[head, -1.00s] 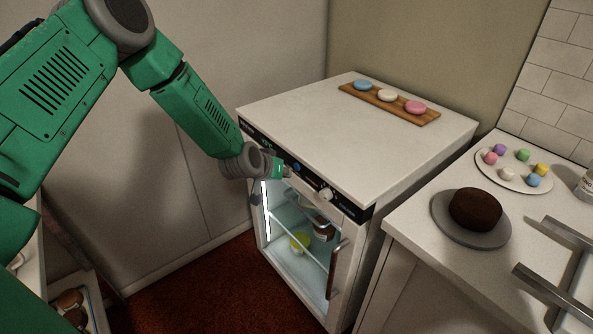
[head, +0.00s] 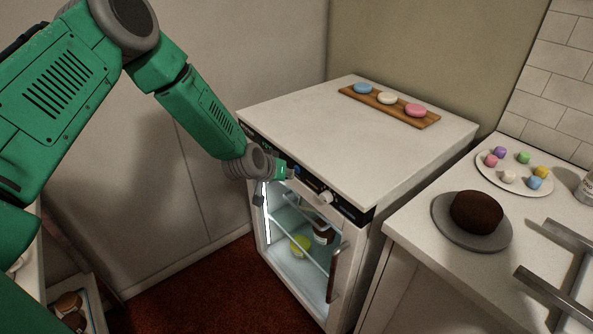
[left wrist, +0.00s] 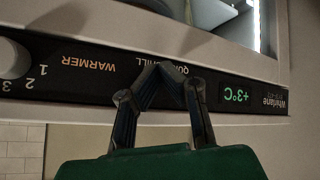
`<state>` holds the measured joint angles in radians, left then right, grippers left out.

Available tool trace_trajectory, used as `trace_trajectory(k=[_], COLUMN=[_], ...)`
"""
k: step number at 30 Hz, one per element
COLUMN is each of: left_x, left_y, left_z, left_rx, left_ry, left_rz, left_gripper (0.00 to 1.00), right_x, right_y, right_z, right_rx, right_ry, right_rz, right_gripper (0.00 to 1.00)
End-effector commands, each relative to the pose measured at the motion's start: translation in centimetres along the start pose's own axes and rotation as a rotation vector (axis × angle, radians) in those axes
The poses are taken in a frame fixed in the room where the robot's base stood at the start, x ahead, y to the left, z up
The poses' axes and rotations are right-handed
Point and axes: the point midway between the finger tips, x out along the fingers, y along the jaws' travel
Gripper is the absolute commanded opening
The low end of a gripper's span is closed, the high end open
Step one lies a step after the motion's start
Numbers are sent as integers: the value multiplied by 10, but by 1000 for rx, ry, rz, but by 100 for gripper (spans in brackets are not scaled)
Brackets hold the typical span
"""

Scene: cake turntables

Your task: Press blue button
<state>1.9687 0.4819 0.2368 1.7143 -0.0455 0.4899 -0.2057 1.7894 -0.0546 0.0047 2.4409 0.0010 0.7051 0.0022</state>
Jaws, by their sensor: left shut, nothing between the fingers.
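The cooler (head: 345,130) is a white cabinet with a black control panel (head: 345,206) along its front top edge. A small blue spot, apparently the blue button (head: 297,173), shows on the panel right at my left gripper's fingertips. My left gripper (head: 288,173) is at the panel, left of the white knob (head: 324,198). In the left wrist view my left gripper (left wrist: 163,80) is shut and empty, its dark fingertips over the "QUICK CHILL" lettering (left wrist: 175,68). The button is hidden there behind the fingers. I cannot tell whether it is pressed. My right gripper is not in view.
The cooler's lit glass front (head: 290,240) has a vertical handle (head: 335,272). A board of macarons (head: 432,122) lies on top. At right, a counter (head: 420,239) holds a chocolate cake (head: 476,212), a plate of coloured pieces (head: 500,178) and grey metal bars (head: 550,295).

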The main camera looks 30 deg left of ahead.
Motion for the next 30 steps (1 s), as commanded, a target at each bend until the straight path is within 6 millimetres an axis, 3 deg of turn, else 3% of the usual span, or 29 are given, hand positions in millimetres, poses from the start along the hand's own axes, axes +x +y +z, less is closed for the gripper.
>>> trace_trajectory(k=[30], left_x=[4], left_y=[5], left_z=[-5], left_rx=[0], left_ry=[0], left_rz=[0], left_gripper=[0], right_x=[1], right_y=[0], right_z=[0], right_rx=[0], right_ry=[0], right_rz=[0], right_gripper=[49])
